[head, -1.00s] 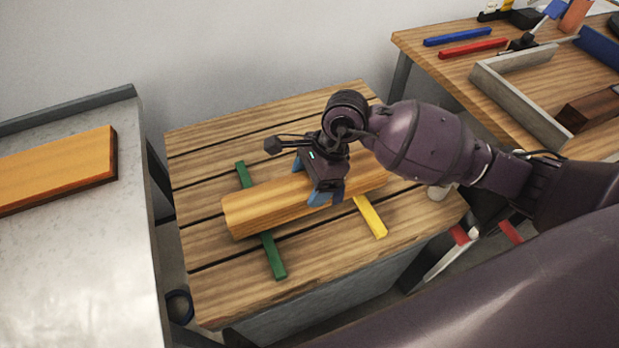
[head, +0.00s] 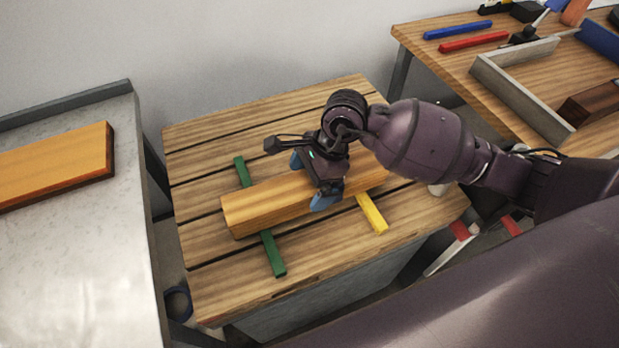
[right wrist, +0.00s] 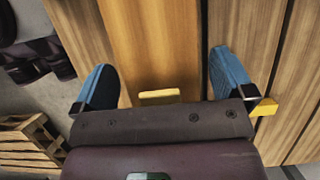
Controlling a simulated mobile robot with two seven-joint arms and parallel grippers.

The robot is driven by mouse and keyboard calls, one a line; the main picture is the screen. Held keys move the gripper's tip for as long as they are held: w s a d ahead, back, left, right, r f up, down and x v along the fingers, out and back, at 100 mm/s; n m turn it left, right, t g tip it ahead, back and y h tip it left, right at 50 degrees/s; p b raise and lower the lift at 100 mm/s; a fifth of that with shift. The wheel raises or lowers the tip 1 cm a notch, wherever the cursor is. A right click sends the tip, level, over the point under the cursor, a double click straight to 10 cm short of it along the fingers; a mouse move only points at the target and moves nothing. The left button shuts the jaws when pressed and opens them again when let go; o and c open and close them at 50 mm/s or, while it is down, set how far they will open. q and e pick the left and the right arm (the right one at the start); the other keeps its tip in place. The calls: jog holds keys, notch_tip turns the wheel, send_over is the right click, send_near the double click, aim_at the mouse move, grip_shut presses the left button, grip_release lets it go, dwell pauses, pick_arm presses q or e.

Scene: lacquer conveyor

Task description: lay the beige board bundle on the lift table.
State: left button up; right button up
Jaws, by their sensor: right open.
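The beige board bundle (head: 265,203) is a long wooden block lying across a green bar (head: 272,253) and a yellow bar (head: 372,214). These bars rest on the slatted wooden top of what looks like the lift table (head: 225,285). My right gripper (head: 312,182) is over the bundle, its blue fingers open on either side of it. In the right wrist view, the bundle (right wrist: 155,45) lies between the open fingers (right wrist: 160,68), with a gap visible at the right finger. My left gripper is not in view.
At left, a grey-topped table (head: 90,255) bears an orange-brown board (head: 55,165). At upper right, a wooden bench (head: 440,70) bears a grey frame (head: 520,105), a blue bar (head: 458,30) and a red bar (head: 473,42). The lift table's front boards are clear.

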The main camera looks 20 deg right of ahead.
jog(key=shift+d+r, duration=0.15)
jog(key=shift+r, duration=0.35)
jog(key=p+v, duration=0.1)
jog(key=v, duration=0.9)
jog(key=shift+p, duration=0.35)
jog(key=shift+d+r, duration=0.3)
jog(key=shift+r, duration=0.3)
jog(key=shift+s+f, duration=0.1)
